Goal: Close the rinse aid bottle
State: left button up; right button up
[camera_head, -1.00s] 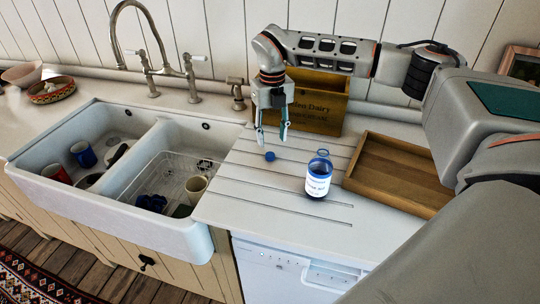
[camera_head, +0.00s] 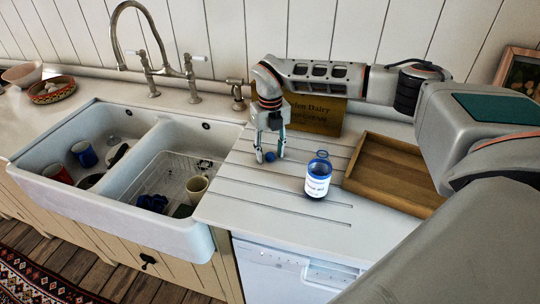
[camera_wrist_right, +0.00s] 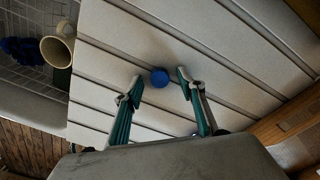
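The rinse aid bottle (camera_head: 318,180) stands upright on the grooved white worktop, with a blue neck, a white label and no cap on it. Its blue cap (camera_head: 270,157) lies on the worktop to the left of the bottle. The cap also shows in the right wrist view (camera_wrist_right: 160,77). My right gripper (camera_head: 269,155) is open and lowered over the cap. In the right wrist view its fingertips (camera_wrist_right: 160,84) are apart on either side of the cap, with gaps between. My left gripper is not in view.
A double sink (camera_head: 213,232) with cups and a wire rack (camera_head: 160,178) is on the left. The worktop in front of the bottle is clear.

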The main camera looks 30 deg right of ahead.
aim_at(270, 155)
jog(key=c, duration=0.8)
notch_tip(270, 155, up, 20)
jog(key=shift+r+b, duration=0.1)
jog(key=shift+b, duration=0.5)
